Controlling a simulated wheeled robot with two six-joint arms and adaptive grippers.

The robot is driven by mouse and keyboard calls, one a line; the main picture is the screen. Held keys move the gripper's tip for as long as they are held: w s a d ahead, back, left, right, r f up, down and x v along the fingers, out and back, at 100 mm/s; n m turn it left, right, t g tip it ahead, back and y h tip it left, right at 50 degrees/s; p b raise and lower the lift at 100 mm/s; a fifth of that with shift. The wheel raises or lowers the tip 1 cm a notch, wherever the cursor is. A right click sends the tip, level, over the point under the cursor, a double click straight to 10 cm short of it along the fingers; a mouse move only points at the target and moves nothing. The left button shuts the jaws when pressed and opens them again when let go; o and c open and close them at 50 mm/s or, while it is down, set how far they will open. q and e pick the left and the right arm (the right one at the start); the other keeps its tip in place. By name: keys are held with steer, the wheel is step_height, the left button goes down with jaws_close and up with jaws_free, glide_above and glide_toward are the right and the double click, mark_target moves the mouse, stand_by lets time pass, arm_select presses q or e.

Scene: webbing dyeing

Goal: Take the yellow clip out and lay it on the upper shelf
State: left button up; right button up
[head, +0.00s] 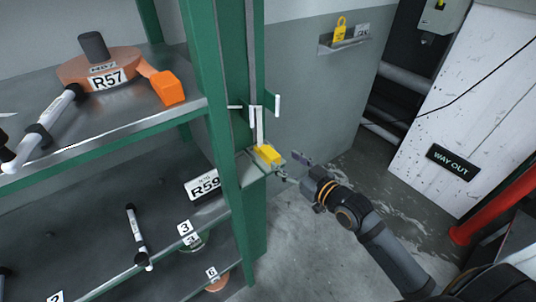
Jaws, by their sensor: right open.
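The yellow clip (268,155) sits in a small grey holder at the green rack post, in the middle of the head view. A white upright strip stands just behind it. My right gripper (290,167) is open, with its fingertips close to the right side of the clip. I cannot tell whether they touch it. The upper shelf (120,125) is a grey metal board with a green front edge, to the left of the clip and higher. My left gripper is not in view.
On the upper shelf are an orange reel marked R57 (100,68), an orange block (168,87) and a white-and-black marker-like rod (42,128). The lower shelf holds a label R59 (203,184) and another rod (137,236). The green post (215,100) stands between shelf and gripper.

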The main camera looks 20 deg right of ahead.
mark_target(264, 148)
steer(key=x, duration=0.4)
steer(key=shift+w+a+b, duration=0.25)
steer(key=shift+w+b, duration=0.1)
steer(key=shift+b, duration=0.05)
steer(key=x, duration=0.3)
steer(key=p+x, duration=0.1)
steer(key=x, duration=0.1)
steer(key=shift+w+a+f, duration=0.1)
steer(key=shift+a+f, duration=0.1)
steer(key=shift+f, duration=0.1)
steer(key=shift+d, duration=0.15)
steer(key=shift+c, duration=1.1)
steer(key=c, duration=1)
steer(key=shift+c, duration=0.2)
